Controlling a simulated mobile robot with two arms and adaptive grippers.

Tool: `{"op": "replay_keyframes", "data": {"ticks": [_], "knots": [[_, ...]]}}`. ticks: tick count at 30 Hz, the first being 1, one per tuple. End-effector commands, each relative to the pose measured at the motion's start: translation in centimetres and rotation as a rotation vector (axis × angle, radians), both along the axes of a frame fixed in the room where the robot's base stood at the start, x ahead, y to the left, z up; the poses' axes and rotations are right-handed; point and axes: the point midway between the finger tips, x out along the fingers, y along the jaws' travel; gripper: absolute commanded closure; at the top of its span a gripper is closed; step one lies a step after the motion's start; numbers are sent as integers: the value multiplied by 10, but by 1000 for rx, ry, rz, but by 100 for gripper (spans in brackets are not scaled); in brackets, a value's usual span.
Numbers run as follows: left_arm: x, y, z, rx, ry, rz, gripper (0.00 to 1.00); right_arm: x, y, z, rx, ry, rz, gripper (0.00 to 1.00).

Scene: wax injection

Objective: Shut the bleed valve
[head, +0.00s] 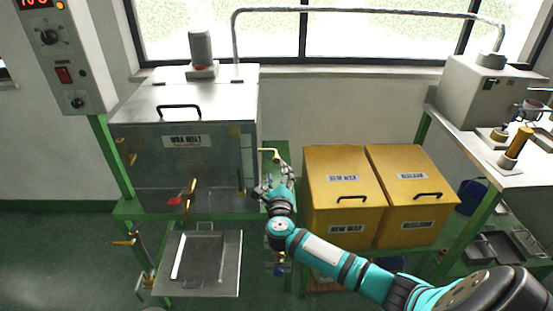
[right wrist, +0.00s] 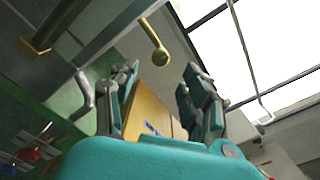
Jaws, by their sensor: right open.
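A brass lever (head: 269,152) sticks out at the right side of the steel wax melt tank (head: 165,103), near its top edge. No label marks it as the bleed valve. In the right wrist view the lever's arm ends in a round knob (right wrist: 160,58), ahead of the fingers and apart from them. My right gripper (head: 272,184) is beside the tank's right wall, just below the lever. In the right wrist view its two fingers (right wrist: 160,82) are spread with nothing between them. My left gripper is not in view.
Yellow wax bins (head: 343,164) stand close to the right of my gripper. The tank's front has a red-handled valve (head: 175,201) above a metal tray (head: 215,280). A control box (head: 62,60) is at upper left. A white workbench (head: 500,150) stands at right.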

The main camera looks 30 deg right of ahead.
Motion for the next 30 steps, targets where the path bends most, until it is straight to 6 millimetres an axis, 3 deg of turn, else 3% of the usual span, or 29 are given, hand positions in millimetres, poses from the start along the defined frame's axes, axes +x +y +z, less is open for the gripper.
{"op": "replay_keyframes", "data": {"ticks": [3, 10, 24, 30], "knots": [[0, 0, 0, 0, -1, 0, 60, 23, -14, 2, -2, -2, -2, 52], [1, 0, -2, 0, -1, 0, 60, 54, -32, 0, -2, -1, 0, 52], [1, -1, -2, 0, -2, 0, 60, 65, -40, 0, 0, 1, 1, 52], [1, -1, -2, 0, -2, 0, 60, 65, -39, 0, 0, 1, 1, 77]]}}
